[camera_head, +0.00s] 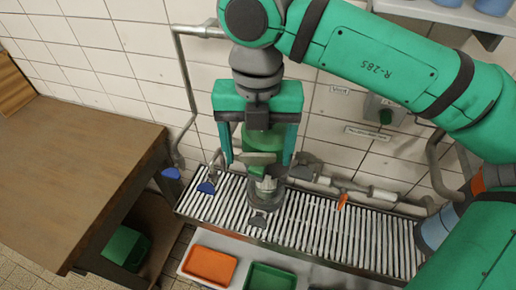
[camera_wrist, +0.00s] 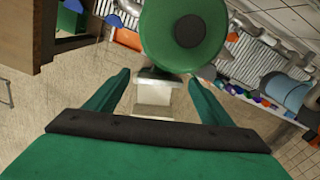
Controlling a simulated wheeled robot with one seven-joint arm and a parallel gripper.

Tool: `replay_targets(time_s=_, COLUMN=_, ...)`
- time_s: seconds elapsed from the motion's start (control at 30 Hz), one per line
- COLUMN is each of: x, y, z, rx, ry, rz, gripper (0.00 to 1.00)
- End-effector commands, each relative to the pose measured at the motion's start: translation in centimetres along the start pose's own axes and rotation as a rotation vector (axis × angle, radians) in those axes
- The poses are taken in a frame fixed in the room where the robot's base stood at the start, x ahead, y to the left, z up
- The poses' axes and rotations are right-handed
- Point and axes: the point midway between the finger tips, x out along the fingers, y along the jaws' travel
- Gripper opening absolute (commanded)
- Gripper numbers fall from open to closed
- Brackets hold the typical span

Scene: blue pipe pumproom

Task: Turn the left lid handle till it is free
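My gripper (camera_head: 257,160) points down over the slatted grating, its two green fingers spread wide. A green vessel part (camera_head: 262,142) shows between the fingers, with a grey ring-shaped base (camera_head: 267,198) below it. I see no finger touching it. In the wrist view, my gripper (camera_wrist: 158,78) is open, and a round green piece with a dark centre (camera_wrist: 183,32) lies just beyond the fingertips. A dark grey lever-like piece (camera_head: 258,221) sits at the front of the base, and another dark piece (camera_head: 305,163) at its right. I cannot tell which is the left lid handle.
An orange lever (camera_head: 342,200) is on the pipe at right. A brown table (camera_head: 75,150) stands left. Orange (camera_head: 210,265) and green (camera_head: 270,278) trays are in front.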

Motion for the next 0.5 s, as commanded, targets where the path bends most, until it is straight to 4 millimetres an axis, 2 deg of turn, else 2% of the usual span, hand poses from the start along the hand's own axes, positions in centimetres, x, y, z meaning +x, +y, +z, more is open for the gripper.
replay_targets(time_s=0.23, x=-1.1, y=0.0, z=0.1, rx=0.001, ry=-0.002, rz=-0.001, gripper=0.75)
replay_targets(time_s=0.5, x=-6.0, y=0.0, z=0.1, rx=0.002, ry=-0.003, rz=-0.001, gripper=0.75)
